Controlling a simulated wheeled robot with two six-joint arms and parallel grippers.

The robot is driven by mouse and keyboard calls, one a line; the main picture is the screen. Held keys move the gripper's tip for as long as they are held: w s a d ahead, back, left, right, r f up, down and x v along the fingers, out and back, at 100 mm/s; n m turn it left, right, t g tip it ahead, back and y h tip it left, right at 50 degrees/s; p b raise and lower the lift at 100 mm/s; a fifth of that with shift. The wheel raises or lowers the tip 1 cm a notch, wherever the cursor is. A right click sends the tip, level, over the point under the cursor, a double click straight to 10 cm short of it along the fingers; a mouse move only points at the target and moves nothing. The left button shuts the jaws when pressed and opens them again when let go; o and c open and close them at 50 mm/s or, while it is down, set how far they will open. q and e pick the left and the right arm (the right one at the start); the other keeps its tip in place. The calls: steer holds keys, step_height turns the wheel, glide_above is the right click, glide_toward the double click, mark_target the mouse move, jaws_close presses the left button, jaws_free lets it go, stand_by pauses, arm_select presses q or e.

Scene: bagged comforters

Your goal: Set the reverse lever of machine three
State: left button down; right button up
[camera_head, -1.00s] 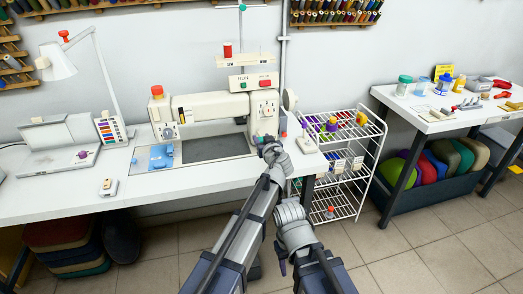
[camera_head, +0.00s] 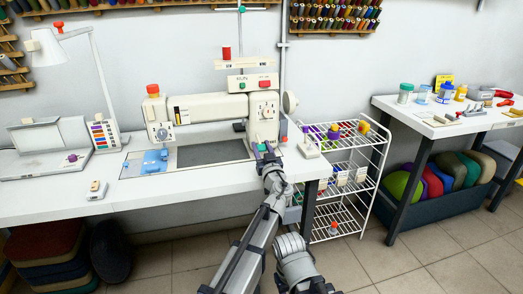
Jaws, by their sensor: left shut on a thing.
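The white sewing machine (camera_head: 212,108) stands on the long white table, with a dial at its left end and a control panel on its right end. My left gripper (camera_head: 263,152) is at the foot of the machine's right end, in front of the panel. An arm link of mine shows at the bottom; my right gripper is not in view.
The white table (camera_head: 60,207) carries a lamp, a small remote-like box (camera_head: 97,190) and a colour chart (camera_head: 103,133). A white wire rack (camera_head: 345,180) stands close to my arm's right. A second table (camera_head: 395,108) is further right. Floor between is clear.

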mark_target(261, 147)
arm_select(q)
steer(key=shift+c, duration=2)
jaws_free()
step_height(261, 147, up, 10)
steer(key=p, duration=1)
